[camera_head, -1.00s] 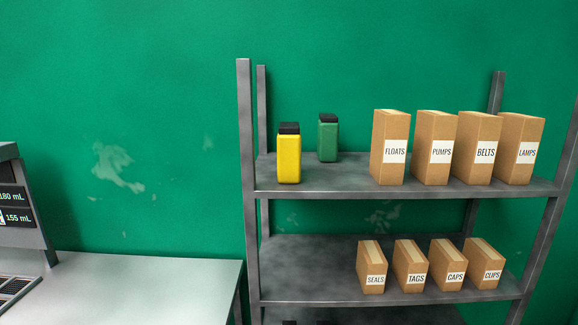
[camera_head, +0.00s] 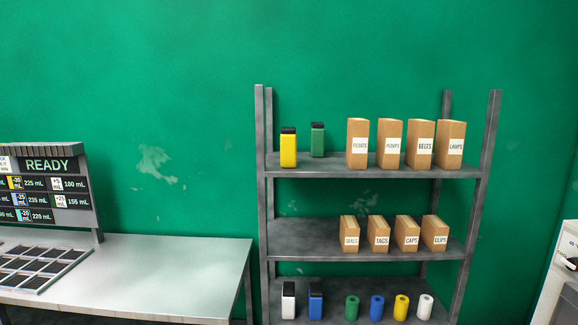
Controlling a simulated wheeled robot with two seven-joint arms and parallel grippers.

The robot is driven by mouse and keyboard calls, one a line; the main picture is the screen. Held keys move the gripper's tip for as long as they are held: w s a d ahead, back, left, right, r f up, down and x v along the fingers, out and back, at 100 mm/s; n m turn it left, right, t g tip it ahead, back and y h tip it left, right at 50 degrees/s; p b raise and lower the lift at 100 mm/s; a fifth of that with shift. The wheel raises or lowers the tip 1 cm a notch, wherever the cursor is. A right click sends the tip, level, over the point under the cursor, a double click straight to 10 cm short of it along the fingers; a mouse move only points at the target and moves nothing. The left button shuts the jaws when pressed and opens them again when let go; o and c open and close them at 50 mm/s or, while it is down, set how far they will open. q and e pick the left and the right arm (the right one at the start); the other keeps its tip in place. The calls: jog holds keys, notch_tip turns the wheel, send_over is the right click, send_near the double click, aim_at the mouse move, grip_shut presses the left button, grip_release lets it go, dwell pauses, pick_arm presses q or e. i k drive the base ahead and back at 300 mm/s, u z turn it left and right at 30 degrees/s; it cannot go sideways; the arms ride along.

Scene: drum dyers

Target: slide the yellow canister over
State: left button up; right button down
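The yellow canister (camera_head: 288,149) with a black cap stands upright at the left front of the top shelf (camera_head: 330,170). A green canister (camera_head: 317,140) with a black cap stands behind it and to its right, a small gap apart. Neither of my grippers is in view, and nothing touches the yellow canister.
Boxes labelled FLOATS (camera_head: 358,144), PUMPS, BELTS and LAMPS fill the right of the top shelf. Smaller boxes (camera_head: 378,235) stand on the middle shelf. White and blue canisters (camera_head: 316,300) and several rolls (camera_head: 376,307) are below. A bench (camera_head: 180,270) with a READY display (camera_head: 48,165) stands left.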

aim_at(288, 135)
jog(key=u, duration=0.8)
jog(key=i, duration=1.3)
jog(key=z, duration=0.2)
